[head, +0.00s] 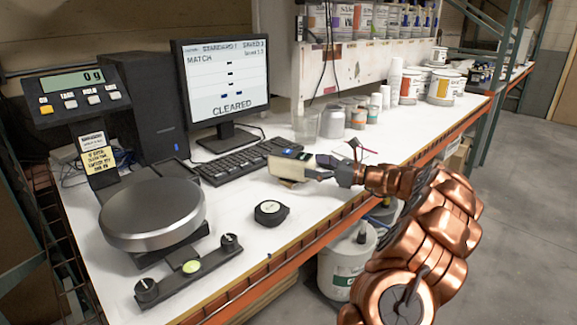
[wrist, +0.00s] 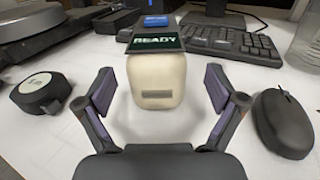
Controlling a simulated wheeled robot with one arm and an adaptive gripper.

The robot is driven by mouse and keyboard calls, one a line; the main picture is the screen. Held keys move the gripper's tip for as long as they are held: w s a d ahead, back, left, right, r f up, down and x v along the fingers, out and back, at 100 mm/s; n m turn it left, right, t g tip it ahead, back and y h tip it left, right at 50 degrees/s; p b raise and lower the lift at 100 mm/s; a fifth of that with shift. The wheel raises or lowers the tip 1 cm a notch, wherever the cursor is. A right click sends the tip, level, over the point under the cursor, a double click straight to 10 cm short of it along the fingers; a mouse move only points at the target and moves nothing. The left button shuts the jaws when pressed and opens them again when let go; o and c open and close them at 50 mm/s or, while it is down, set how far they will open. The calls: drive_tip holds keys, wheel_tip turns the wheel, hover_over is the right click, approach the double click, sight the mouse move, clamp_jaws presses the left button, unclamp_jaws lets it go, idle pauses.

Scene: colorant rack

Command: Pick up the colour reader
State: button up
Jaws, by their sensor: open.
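The colour reader is a cream, rounded device with a dark screen reading "READY" and a blue button. In the wrist view the colour reader (wrist: 158,80) lies on the white bench straight ahead, between and just beyond my fingertips. In the head view the colour reader (head: 290,166) sits in front of the keyboard, its right end partly hidden by my gripper (head: 322,168). In the wrist view my gripper (wrist: 160,92) is open, one purple-padded finger on each side of the reader. Gaps show between both fingers and its sides.
A black tape measure (wrist: 42,92) lies left of the reader and a black mouse (wrist: 284,122) right of it. The keyboard (head: 240,161) is behind. A scale (head: 152,212) stands at the left; cups and a can (head: 333,121) stand behind my gripper.

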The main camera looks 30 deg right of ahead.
sight(297, 163)
drive_tip(key=shift+x, duration=2.65)
drive_tip(key=shift+s+a+f, duration=0.1)
drive_tip(key=shift+a, duration=0.05)
clamp_jaws()
